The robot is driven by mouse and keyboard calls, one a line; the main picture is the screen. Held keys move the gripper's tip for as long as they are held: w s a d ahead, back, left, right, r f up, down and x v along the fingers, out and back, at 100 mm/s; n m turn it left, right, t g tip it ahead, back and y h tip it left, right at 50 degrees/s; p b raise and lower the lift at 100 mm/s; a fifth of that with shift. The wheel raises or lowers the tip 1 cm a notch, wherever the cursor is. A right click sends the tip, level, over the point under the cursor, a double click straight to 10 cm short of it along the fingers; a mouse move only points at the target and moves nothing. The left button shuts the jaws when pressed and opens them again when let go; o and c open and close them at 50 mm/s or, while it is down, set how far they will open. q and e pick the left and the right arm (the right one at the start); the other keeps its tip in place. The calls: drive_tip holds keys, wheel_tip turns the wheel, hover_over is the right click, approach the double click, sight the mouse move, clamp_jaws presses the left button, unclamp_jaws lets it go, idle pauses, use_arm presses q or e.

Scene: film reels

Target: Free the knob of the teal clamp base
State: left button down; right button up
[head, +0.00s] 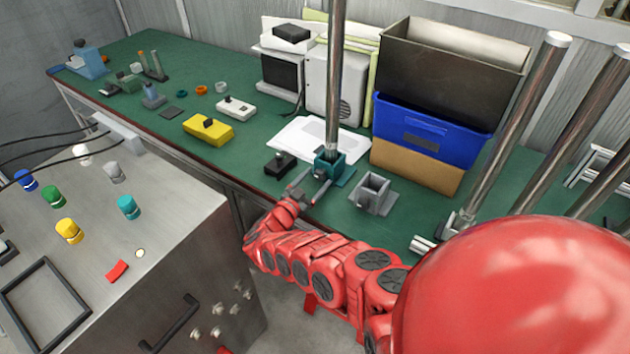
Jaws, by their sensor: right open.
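The teal clamp base (341,177) sits near the front edge of the green bench. A tall steel pole (334,95) stands upright in it. My right gripper (316,181) is at the base's front left side, with its fingers spread open. The knob is small and lies among the fingers; I cannot make it out clearly, nor tell whether a finger touches it. My left gripper is not in view.
A grey clamp base (374,193) stands empty to the right, and a small black box (281,165) is close on the left. White sheets (300,138) lie behind. A blue bin (425,130) stands at the back right. A metal console (190,210) fills the left front.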

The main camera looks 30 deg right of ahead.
drive_tip(key=shift+a, duration=0.1)
drive_tip(key=v, duration=1.7)
drive_tip(key=shift+a, duration=0.1)
